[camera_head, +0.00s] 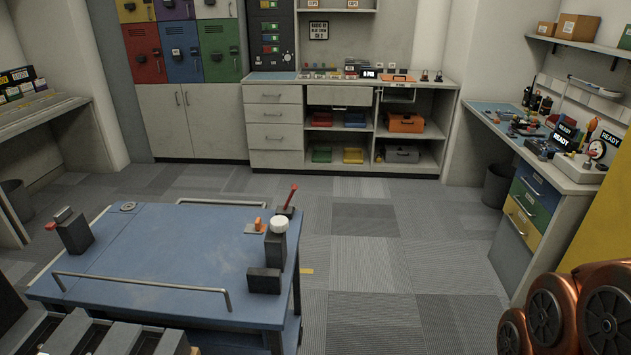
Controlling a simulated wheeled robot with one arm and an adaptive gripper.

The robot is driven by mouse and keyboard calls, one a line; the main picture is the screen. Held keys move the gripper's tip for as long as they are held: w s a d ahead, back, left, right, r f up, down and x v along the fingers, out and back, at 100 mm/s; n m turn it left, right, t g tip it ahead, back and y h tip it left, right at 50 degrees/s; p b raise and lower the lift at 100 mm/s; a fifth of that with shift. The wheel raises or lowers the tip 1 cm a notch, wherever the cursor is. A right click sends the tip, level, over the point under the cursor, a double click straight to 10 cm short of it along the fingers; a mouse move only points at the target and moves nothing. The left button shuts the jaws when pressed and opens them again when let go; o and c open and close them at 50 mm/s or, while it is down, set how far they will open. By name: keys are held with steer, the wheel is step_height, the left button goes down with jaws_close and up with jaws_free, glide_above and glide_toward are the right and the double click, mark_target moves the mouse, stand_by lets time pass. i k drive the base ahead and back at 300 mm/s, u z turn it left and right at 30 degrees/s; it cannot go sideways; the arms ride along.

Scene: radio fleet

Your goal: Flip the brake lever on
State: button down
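A blue-topped cart (170,255) stands in front of me at the lower left. A red lever (291,196) rises from a dark base at its far right corner, nearly upright and leaning slightly right. A small orange lever or switch (258,224) sits on a light plate just left of it. At the left edge, a dark block (75,233) carries a rod with a red tip (50,226) pointing left. I cannot tell for certain which of these is the brake lever. My gripper is not in view; only copper-coloured links of my arm show at the lower right.
A white round knob (279,224) on a dark post and a black block (264,281) stand on the cart's right side. A metal rail (140,283) runs along its near side. Open carpet (375,255) lies right of the cart. A workbench (575,180) lines the right wall.

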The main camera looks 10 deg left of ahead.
mark_target(294, 187)
steer(key=u, duration=0.65)
steer(key=i, duration=0.95)
steer(key=u, duration=0.9)
